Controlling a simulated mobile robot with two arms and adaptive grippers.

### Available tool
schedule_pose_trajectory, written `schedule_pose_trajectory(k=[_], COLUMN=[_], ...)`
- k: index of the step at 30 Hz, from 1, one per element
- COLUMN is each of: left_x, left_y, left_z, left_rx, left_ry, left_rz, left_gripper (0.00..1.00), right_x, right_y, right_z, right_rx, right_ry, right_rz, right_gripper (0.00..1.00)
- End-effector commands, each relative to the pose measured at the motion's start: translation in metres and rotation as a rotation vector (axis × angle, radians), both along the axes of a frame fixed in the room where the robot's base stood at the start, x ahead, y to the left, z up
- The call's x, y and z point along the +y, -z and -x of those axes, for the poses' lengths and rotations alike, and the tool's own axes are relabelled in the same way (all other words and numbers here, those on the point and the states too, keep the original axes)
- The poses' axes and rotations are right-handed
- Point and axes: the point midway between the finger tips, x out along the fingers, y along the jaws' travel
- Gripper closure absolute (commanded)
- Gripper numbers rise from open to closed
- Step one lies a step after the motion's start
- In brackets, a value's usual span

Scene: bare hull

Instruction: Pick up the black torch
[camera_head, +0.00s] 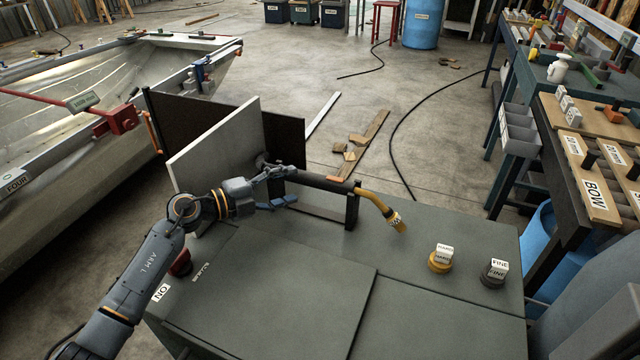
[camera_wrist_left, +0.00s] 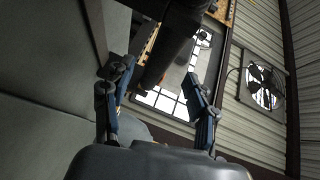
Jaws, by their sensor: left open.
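The black torch (camera_head: 325,183) lies level at the back of the grey-green bench top. It has a dark handle and a bent yellow neck that points down to the right. A dark upright bracket (camera_head: 352,208) stands under its right end. My left gripper (camera_head: 284,188) is at the left part of the handle, its fingers apart. In the left wrist view a dark bar, seemingly the torch handle (camera_wrist_left: 170,45), shows just beyond and between the open fingertips (camera_wrist_left: 160,82). I cannot tell whether the fingers touch it. My right gripper is not in view.
A white upright panel (camera_head: 215,145) stands close behind my left arm. Yellow (camera_head: 439,262) and dark (camera_head: 492,277) knobs with white labelled blocks sit on the bench's right. A red button (camera_head: 181,264) sits at the left. The bench's middle front is clear.

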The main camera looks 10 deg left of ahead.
Motion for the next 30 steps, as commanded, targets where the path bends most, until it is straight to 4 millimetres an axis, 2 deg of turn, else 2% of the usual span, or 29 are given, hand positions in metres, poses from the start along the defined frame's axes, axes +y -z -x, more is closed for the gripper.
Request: schedule_pose_trajectory(k=[5,12,14,18,26,29,30], left_x=[-0.011,-0.037,-0.045,-0.055,-0.057,-0.056,-0.056], left_y=[0.006,0.006,0.007,0.011,0.013,0.012,0.012], left_z=[-0.011,-0.029,-0.034,-0.045,-0.047,-0.047,-0.047], left_rx=[0.014,0.013,0.013,0.013,0.012,0.011,0.011], left_ry=[0.014,0.014,0.013,0.013,0.012,0.012,0.012], left_rz=[-0.019,-0.015,-0.016,-0.018,-0.020,-0.019,-0.019], left_gripper=[0.42,0.42,0.42,0.42,0.42,0.58,0.67], right_x=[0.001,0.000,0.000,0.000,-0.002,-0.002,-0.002], right_y=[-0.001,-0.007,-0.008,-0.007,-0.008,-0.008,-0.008], right_z=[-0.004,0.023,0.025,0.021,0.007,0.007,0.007], right_rx=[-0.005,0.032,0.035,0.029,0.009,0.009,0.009], right_ry=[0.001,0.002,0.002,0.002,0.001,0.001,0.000], right_rz=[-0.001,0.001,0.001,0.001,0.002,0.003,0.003], right_gripper=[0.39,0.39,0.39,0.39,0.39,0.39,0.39])
